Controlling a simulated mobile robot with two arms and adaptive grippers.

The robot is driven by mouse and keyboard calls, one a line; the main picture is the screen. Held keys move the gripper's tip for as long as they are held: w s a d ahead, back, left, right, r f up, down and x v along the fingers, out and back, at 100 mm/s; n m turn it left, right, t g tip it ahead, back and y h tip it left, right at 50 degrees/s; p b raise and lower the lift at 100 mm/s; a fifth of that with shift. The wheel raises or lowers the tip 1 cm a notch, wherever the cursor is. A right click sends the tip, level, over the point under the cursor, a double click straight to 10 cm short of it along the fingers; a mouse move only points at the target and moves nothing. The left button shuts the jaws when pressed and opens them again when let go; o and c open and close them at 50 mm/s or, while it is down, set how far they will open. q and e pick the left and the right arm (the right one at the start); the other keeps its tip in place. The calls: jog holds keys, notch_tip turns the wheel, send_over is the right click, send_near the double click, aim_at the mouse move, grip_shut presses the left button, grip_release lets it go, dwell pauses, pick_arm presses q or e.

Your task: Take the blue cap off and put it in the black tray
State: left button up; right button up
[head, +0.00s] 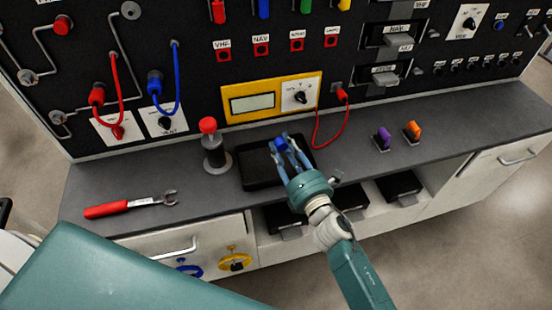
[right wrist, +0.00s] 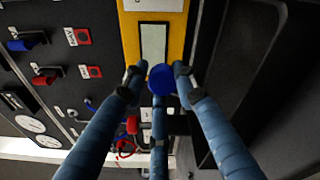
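The blue cap (head: 281,144) is between the fingers of my right gripper (head: 284,147), above the black tray (head: 250,176) on the grey counter. In the right wrist view the blue cap (right wrist: 161,79) shows round, with the blue fingers of the right gripper (right wrist: 160,82) closed about it. The cap appears held above the tray floor; the exact gap is hard to tell. The gripper and wrist hide part of the tray. My left gripper is not in view.
A stand with a red knob (head: 208,125) is just left of the tray. A red wrench (head: 125,206) lies farther left. Purple (head: 383,138) and orange (head: 412,131) pieces stand to the right. A red cable (head: 328,137) hangs from the panel behind.

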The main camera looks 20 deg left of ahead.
jog(key=shift+o, duration=1.3)
jog(key=v, duration=1.2)
